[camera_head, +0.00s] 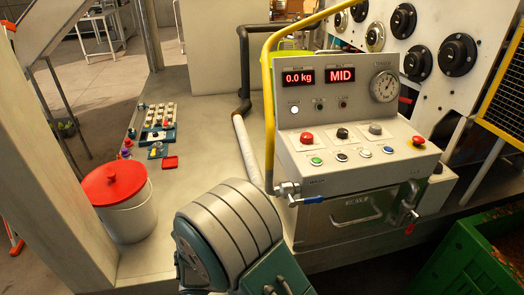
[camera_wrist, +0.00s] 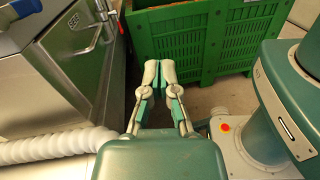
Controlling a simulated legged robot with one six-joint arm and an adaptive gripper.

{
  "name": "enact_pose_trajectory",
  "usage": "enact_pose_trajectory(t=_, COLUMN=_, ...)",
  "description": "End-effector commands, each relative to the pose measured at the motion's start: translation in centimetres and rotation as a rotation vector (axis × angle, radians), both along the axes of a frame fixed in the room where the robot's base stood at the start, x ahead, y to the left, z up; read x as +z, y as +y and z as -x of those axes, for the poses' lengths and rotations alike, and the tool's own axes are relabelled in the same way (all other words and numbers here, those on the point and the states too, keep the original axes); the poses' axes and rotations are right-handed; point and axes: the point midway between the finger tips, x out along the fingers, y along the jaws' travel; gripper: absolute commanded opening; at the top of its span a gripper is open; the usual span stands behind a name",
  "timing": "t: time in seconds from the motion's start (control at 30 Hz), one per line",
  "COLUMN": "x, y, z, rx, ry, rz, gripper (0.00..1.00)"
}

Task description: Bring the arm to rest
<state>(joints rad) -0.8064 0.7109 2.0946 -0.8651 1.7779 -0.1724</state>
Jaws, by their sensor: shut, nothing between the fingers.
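My arm's large grey and teal joint (camera_head: 232,232) shows at the bottom middle of the head view, in front of the control console (camera_head: 345,160). My gripper is not visible in the head view. In the wrist view my gripper (camera_wrist: 158,72) points away from the camera, with its two pale fingertips together and nothing between them. It is above the floor, in front of the green crate (camera_wrist: 205,45). The metal cabinet (camera_wrist: 55,75) is to its left. My own teal and white body parts fill the right side of the wrist view.
The console displays read "0.0 kg" and "MID". A white bucket with a red lid (camera_head: 118,200) stands at left. A yellow rail (camera_head: 268,110) rises beside the console. A white corrugated hose (camera_wrist: 60,145) crosses the wrist view's lower left. The grey deck (camera_head: 205,120) behind is largely clear.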

Motion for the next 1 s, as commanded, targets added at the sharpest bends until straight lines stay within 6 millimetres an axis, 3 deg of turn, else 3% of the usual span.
enact_pose_trajectory(t=0.27, x=2.7, y=-3.2, z=0.7, rx=-0.176, ry=-0.1, rz=-0.231, gripper=0.0)
enact_pose_trajectory(t=0.53, x=5.8, y=-6.8, z=2.5, rx=-0.42, ry=-0.298, rz=-0.573, gripper=0.0)
enact_pose_trajectory(t=1.0, x=10.8, y=-9.6, z=5.5, rx=-0.755, ry=-0.788, rz=-1.134, gripper=0.0)
